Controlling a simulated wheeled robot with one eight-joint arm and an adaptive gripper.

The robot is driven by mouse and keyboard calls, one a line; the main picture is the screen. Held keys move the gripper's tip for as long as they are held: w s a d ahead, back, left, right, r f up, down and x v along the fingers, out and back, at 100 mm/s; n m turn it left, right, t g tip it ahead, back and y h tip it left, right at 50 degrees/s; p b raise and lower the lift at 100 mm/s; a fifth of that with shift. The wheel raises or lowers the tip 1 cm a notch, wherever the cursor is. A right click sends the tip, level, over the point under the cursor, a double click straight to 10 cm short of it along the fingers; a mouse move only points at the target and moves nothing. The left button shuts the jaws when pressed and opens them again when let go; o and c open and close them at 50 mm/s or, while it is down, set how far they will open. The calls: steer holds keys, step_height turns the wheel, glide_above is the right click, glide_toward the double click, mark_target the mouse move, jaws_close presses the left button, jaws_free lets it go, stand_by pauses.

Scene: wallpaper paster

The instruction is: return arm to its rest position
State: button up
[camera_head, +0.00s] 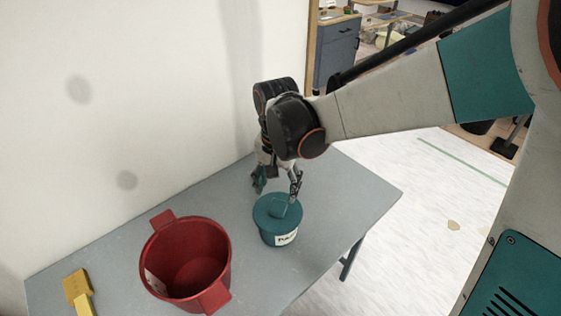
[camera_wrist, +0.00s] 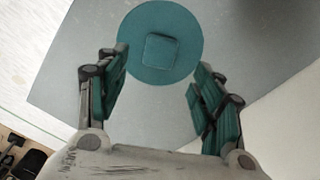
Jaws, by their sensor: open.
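My gripper (camera_head: 277,186) is over the grey table at the end of my arm, pointing down. In the wrist view my gripper (camera_wrist: 158,90) has its two fingers wide apart with nothing between them. A teal lidded tub (camera_head: 279,237) with a white label stands upright on the table just below the fingers. Its round lid with a square raised knob shows in the wrist view (camera_wrist: 160,65), ahead of the fingertips. Whether a fingertip touches the knob I cannot tell.
The grey table (camera_head: 335,200) stands against a pale wall (camera_head: 130,90). A red two-handled bucket (camera_head: 215,248), open and seemingly empty, stands left of the tub. A yellow tool (camera_head: 77,287) lies at the front left. Free tabletop lies right of the tub. A dark cabinet (camera_head: 336,52) is behind.

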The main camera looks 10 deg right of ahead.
steer(key=shift+d, duration=0.1)
steer(key=d+r+m+t, duration=0.1)
steer(key=d+r+t, duration=0.1)
steer(key=d+r, duration=0.35)
steer(key=s+d+r+n+t, duration=0.2)
steer(key=s+d+n, duration=0.1)
steer(key=s, duration=0.3)
steer(key=s+d+r+n+t, duration=0.2)
steer(key=s+d+n+t, duration=0.1)
steer(key=s+d, duration=0.2)
steer(key=shift+s+d+r, duration=0.3)
steer(key=shift+s+r, duration=0.05)
steer(key=shift+s, duration=0.65)
stand_by(0.4)
